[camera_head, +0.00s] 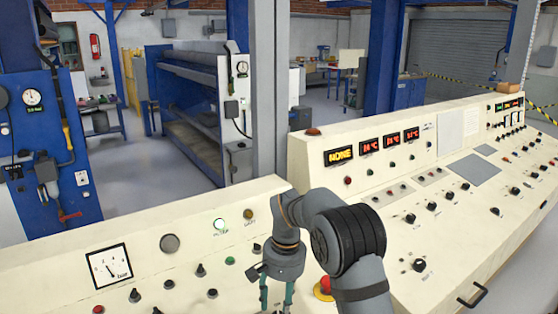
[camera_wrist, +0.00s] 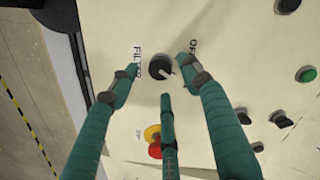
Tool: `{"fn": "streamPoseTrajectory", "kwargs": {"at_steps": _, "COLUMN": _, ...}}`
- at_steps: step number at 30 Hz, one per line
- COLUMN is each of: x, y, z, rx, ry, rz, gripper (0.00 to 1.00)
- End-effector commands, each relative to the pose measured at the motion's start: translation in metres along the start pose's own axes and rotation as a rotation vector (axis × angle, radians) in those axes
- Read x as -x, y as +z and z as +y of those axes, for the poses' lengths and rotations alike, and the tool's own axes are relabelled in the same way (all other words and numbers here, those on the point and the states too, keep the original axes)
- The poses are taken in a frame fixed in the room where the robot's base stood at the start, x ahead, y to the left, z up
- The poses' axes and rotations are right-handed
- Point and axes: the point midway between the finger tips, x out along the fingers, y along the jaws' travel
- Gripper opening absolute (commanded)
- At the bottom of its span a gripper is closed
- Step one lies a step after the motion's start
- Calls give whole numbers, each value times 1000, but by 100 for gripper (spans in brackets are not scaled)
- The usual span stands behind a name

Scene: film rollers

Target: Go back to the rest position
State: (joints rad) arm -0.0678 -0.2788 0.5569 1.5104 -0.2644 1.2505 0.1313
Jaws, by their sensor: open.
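My gripper (camera_head: 275,297) is low over the cream control panel (camera_head: 150,225) in the head view, partly cut off by the frame's bottom edge. In the wrist view my gripper (camera_wrist: 160,80) has three green fingers, spread apart and open. Their tips surround a black rotary knob (camera_wrist: 160,67) on the panel and hold nothing. The knob has partly hidden lettering on either side. I cannot tell whether any fingertip touches the panel.
A red and yellow button (camera_wrist: 153,140) is beside the fingers; a red and yellow button also shows by my arm in the head view (camera_head: 325,287). A second console (camera_head: 440,190) with displays stands to the right. A grey column (camera_head: 269,100) rises behind the panel.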

Motion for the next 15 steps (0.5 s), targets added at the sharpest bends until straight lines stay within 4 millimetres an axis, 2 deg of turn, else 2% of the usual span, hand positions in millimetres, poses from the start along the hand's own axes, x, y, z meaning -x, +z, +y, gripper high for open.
{"fn": "streamPoseTrajectory", "kwargs": {"at_steps": 1, "x": -9, "y": 1, "z": 1, "rx": 0, "ry": 2, "rz": -3, "gripper": 48}}
{"fn": "streamPoseTrajectory", "kwargs": {"at_steps": 6, "x": -30, "y": 0, "z": 1, "rx": 0, "ry": 1, "rz": -1, "gripper": 48}}
{"fn": "streamPoseTrajectory", "kwargs": {"at_steps": 15, "x": -33, "y": 0, "z": 0, "rx": 45, "ry": 4, "rz": 2, "gripper": 48}}
